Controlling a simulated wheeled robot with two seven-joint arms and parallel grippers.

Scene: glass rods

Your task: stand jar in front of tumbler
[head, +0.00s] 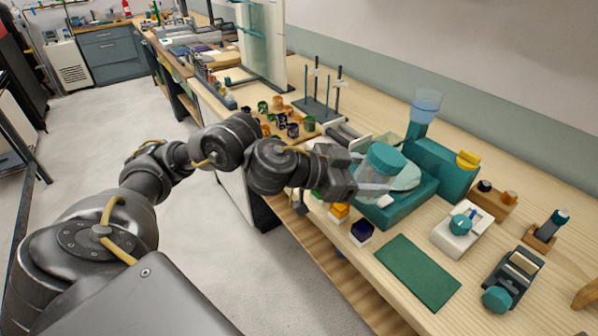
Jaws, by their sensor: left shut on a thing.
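A clear jar with a teal lid (386,157) is at the tip of my left gripper (358,178), over the left part of a teal machine (445,168). My left gripper is shut on the jar, and its fingers partly hide the jar's side. I cannot tell if the jar's bottom touches the machine's base. A translucent blue tumbler-shaped vessel (427,105) stands upright at the back of the machine, behind and right of the jar. I cannot tell whether this vessel or the machine is the tumbler. My right gripper is not in view.
A bare green mat (418,271) lies near the bench's front edge. Right of it are a white device with a teal knob (462,224) and a dark roller device (513,275). Several small jars and a rod stand (318,110) are farther back.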

